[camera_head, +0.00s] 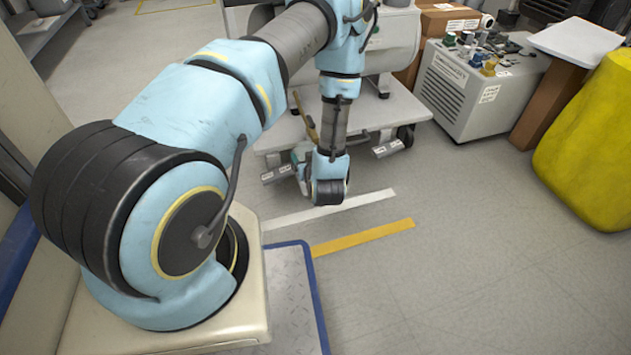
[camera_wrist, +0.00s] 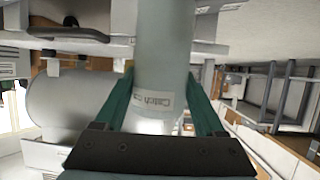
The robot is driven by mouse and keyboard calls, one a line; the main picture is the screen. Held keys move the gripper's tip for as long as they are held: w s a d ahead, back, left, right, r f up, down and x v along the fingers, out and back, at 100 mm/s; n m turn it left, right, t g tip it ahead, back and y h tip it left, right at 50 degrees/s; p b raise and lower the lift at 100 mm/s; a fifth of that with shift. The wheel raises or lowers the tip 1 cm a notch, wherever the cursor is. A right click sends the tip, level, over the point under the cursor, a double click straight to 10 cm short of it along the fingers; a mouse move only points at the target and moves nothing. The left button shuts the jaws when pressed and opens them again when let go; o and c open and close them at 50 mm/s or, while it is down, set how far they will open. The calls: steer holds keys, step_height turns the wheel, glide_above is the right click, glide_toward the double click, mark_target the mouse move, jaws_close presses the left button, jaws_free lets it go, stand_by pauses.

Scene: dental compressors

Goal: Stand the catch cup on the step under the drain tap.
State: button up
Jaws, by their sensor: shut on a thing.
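The catch cup (camera_wrist: 165,60) is a grey-green cylinder with a pale label reading "Catch C…" in the wrist view. It runs from the top edge down between the two green fingers of my gripper (camera_wrist: 162,88), which is shut on it. I cannot make out the drain tap or clearly identify the step.
A low white wheeled base (camera_head: 385,105) carries the compressor, with small labelled plates by its edge. A grey cabinet (camera_head: 470,95) with small parts on top stands right of it. A yellow rounded object (camera_head: 590,145) is far right. White and yellow stripes mark the open floor (camera_head: 460,250).

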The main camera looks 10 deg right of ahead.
steer(key=s+d+f+b, duration=0.1)
steer(key=s+d+f, duration=0.5)
steer(key=s, duration=0.3)
steer(key=shift+n+y, duration=0.3)
steer(key=r+b+x, duration=0.1)
steer(key=b+x, duration=0.1)
steer(key=x, duration=0.3)
steer(key=w+r+b+x, duration=0.1)
steer(key=b+x, duration=0.2)
steer(key=x, duration=0.3)
steer(key=r+b+x, duration=0.1)
steer(key=b+x, duration=0.1)
steer(key=x, duration=0.4)
steer(key=shift+w+r, duration=0.2)
steer(key=shift+w, duration=0.1)
steer(key=shift+f+b, duration=0.35)
steer(key=shift+b, duration=0.15)
steer(key=o, duration=1.3)
steer(key=shift+f, duration=0.1)
